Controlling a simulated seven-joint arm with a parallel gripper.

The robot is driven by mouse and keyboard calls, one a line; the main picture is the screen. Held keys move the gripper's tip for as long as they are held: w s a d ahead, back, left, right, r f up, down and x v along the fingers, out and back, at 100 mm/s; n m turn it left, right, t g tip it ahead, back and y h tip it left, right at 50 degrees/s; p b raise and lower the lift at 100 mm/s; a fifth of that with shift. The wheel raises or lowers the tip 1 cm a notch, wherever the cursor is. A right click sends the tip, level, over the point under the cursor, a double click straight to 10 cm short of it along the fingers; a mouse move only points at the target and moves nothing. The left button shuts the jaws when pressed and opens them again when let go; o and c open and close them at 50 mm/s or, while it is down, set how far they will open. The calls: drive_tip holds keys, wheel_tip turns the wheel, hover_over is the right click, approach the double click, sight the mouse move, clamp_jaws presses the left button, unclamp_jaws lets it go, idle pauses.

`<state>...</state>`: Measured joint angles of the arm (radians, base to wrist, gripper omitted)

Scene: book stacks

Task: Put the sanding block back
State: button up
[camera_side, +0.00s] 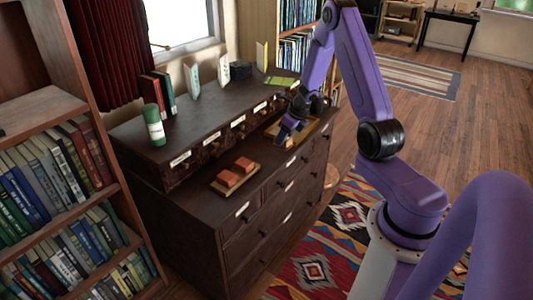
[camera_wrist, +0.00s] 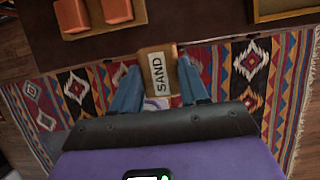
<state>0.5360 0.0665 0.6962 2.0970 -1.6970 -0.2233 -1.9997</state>
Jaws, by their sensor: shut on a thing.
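The sanding block (camera_wrist: 157,60), a tan wooden block with a white "SAND" label, sits between the two blue fingers of my gripper (camera_wrist: 158,85) in the wrist view. My gripper is shut on it. In the side view my gripper (camera_side: 289,135) is low over the front part of the dark cabinet, at the right. The held block (camera_side: 291,143) is small and mostly hidden there. In the wrist view the block shows against the patterned rug, beside the cabinet's front edge. A shallow wooden tray (camera_side: 311,131) lies behind and beside my gripper; its inside is partly hidden.
A wooden tray (camera_side: 219,187) with two orange-red blocks (camera_side: 236,174) lies left of my gripper. The raised rear row of labelled drawers (camera_side: 222,141) carries a green canister (camera_side: 154,125), books and cards. Bare cabinet top lies between the trays.

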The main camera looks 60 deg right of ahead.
drive_tip(key=w+d+f, duration=0.1)
drive_tip(key=w, duration=0.1)
drive_tip(key=w+d+f, duration=0.1)
drive_tip(key=w, duration=0.1)
drive_tip(key=w+d+f, duration=0.1)
drive_tip(key=w+d, duration=0.1)
drive_tip(key=w, duration=0.1)
drive_tip(key=shift+w+f, duration=0.1)
drive_tip(key=shift+f, duration=0.25)
drive_tip(key=w+f, duration=0.1)
drive_tip(key=f, duration=0.1)
drive_tip(key=w+d+f, duration=0.1)
drive_tip(key=w, duration=0.1)
drive_tip(key=w+d+f, duration=0.1)
drive_tip(key=f, duration=0.1)
drive_tip(key=shift+w+d+f, duration=0.2)
drive_tip(key=shift+f, duration=0.1)
drive_tip(key=shift+w+d+f, duration=0.15)
drive_tip(key=shift+w+f, duration=0.05)
drive_tip(key=shift+f, duration=1.55)
drive_tip(key=shift+f, duration=0.1)
drive_tip(key=o, duration=1)
